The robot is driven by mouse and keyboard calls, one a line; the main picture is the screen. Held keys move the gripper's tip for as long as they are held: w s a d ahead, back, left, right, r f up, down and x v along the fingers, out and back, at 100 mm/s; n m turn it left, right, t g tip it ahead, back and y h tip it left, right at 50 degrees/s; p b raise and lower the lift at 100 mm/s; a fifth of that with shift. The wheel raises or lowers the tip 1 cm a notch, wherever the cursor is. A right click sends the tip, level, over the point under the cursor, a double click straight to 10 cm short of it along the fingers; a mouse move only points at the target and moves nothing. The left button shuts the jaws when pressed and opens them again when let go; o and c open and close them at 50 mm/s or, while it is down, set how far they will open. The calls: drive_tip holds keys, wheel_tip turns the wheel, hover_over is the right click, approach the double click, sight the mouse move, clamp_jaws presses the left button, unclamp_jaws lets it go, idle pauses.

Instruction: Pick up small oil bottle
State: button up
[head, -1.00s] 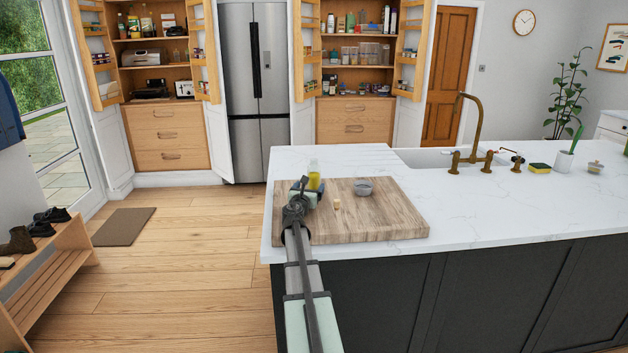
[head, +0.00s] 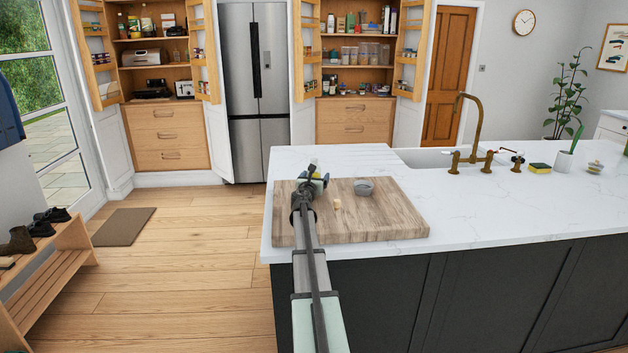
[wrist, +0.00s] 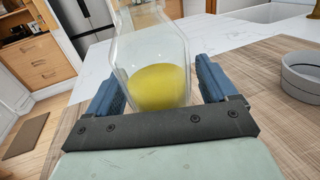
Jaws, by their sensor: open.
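The small oil bottle (wrist: 155,60) is clear with yellow oil in its lower part. In the wrist view it stands between the two blue fingers of my gripper (wrist: 158,88), with a finger on each side. Gaps show between the bottle and the fingers, so my gripper is open around it. In the head view my gripper (head: 311,181) is over the back left part of the wooden board (head: 390,222) and hides most of the bottle (head: 312,165). The bottle's base is hidden behind the gripper body in the wrist view.
A grey bowl (head: 364,187) is on the board to the right of my gripper, and it also shows in the wrist view (wrist: 302,75). A small pale block (head: 337,203) lies nearby on the board. The white worktop (head: 480,210) is clear right of the board.

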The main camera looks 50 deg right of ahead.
drive_tip(key=shift+c, duration=0.2)
drive_tip(key=c, duration=1.2)
drive_tip(key=shift+c, duration=0.2)
drive_tip(key=shift+r, duration=0.25)
